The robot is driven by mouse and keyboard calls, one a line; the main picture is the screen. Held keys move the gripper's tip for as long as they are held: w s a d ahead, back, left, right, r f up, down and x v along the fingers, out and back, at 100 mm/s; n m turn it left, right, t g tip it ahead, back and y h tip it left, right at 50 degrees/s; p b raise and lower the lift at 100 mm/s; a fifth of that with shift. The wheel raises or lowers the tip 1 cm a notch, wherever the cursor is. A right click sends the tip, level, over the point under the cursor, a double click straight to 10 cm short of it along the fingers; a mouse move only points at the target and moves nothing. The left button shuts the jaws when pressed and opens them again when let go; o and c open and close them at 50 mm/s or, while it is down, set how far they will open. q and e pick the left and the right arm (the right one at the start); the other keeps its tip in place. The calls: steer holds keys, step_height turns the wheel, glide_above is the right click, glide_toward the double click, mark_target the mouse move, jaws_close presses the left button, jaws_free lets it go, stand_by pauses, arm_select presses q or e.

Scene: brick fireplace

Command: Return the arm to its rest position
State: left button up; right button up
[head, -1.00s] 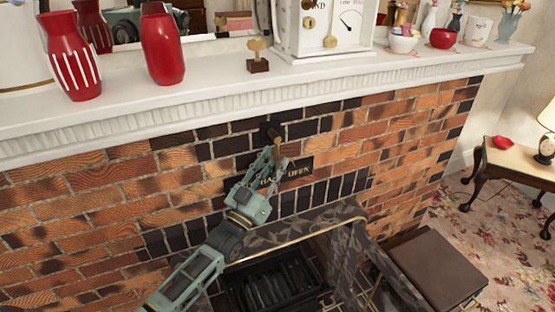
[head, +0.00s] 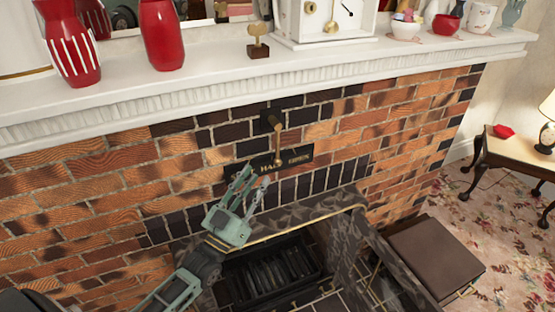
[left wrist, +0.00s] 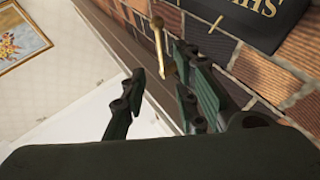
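My left gripper (head: 253,180) is in front of the brick wall, just above the fireplace opening. It is open and empty, its two fingers apart, and also shows in the left wrist view (left wrist: 160,88). A brass lever (head: 277,142) hangs down from a dark mount on the bricks, its lower end over a dark lettered plate (head: 298,156). In the head view the fingertips are below and left of the lever, apart from it. In the left wrist view the lever (left wrist: 158,38) shows beyond the fingertips, and the plate (left wrist: 262,18) lies to the right. My right gripper is not in view.
A white mantel (head: 190,92) with red vases (head: 162,36) and a white clock (head: 322,20) juts out above. The dark fireplace surround (head: 300,212) lies below and right of the gripper. A brown box (head: 435,258) and a small table (head: 520,150) stand right.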

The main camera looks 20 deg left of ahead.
arm_select(q)
steer(key=s+d+f+g, duration=0.4)
steer(key=d+f+g, duration=0.1)
steer(key=f, duration=0.2)
steer(key=s+d+f+g, duration=0.3)
steer(key=d+f+g, duration=0.2)
steer(key=f, duration=0.2)
steer(key=s+f+g+y, duration=0.3)
steer(key=s+g, duration=0.7)
steer(key=s, duration=1.1)
step_height(320, 180, down, 26)
steer(key=s, duration=0.2)
steer(key=s+a+f+g, duration=0.1)
steer(key=s+f, duration=0.7)
steer(key=s+a+f+g, duration=0.1)
steer(key=s+a+f, duration=0.1)
steer(key=s+f, duration=0.6)
steer(key=shift+s+a+f+m, duration=0.25)
steer(key=shift+s+f+m, duration=0.15)
